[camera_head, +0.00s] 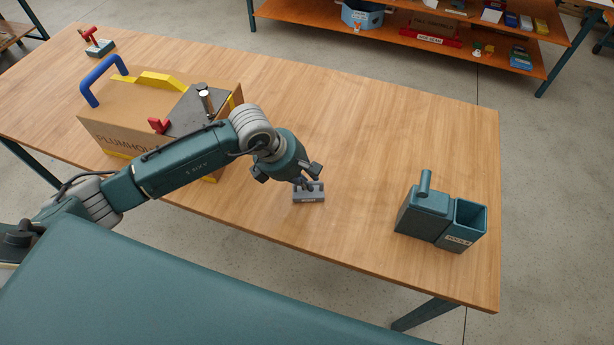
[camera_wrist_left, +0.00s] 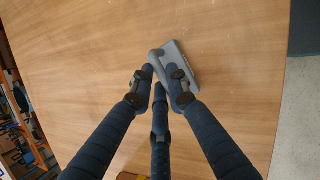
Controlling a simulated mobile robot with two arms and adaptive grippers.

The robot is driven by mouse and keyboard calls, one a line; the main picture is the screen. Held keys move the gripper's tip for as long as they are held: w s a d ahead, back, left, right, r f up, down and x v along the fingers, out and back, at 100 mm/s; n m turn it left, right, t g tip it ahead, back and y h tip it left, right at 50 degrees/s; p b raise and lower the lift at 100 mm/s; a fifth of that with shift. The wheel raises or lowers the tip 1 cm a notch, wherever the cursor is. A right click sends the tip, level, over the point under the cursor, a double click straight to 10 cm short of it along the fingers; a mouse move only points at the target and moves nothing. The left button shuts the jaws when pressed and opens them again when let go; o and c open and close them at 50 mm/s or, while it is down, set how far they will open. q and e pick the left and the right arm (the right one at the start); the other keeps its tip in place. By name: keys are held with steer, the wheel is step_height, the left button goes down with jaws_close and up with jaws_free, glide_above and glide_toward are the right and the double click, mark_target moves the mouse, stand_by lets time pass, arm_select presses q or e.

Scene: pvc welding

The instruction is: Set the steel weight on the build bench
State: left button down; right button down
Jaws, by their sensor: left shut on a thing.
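The steel weight (camera_head: 309,196) is a small grey block with a handle and a label on its front. It is on or just above the wooden bench top (camera_head: 380,150), near the bench's middle; I cannot tell whether it touches. My left gripper (camera_head: 303,183) reaches down over it from the left and is shut on its handle. In the left wrist view the grey weight (camera_wrist_left: 180,62) shows beyond the fingertips (camera_wrist_left: 160,78), over bare wood. The fingers hide part of its handle. My right gripper is not in view.
A cardboard box (camera_head: 110,132) with a blue handle and a dark plate on top stands left, under my left arm. A teal holder with an open bin (camera_head: 470,221) stands right. A red-handled item (camera_head: 98,45) is at the far left. The bench between weight and holder is clear.

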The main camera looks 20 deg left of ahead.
arm_select(q)
steer(key=shift+w+d, duration=0.1)
steer(key=c, duration=1.7)
jaws_free()
steer(key=shift+f, duration=0.1)
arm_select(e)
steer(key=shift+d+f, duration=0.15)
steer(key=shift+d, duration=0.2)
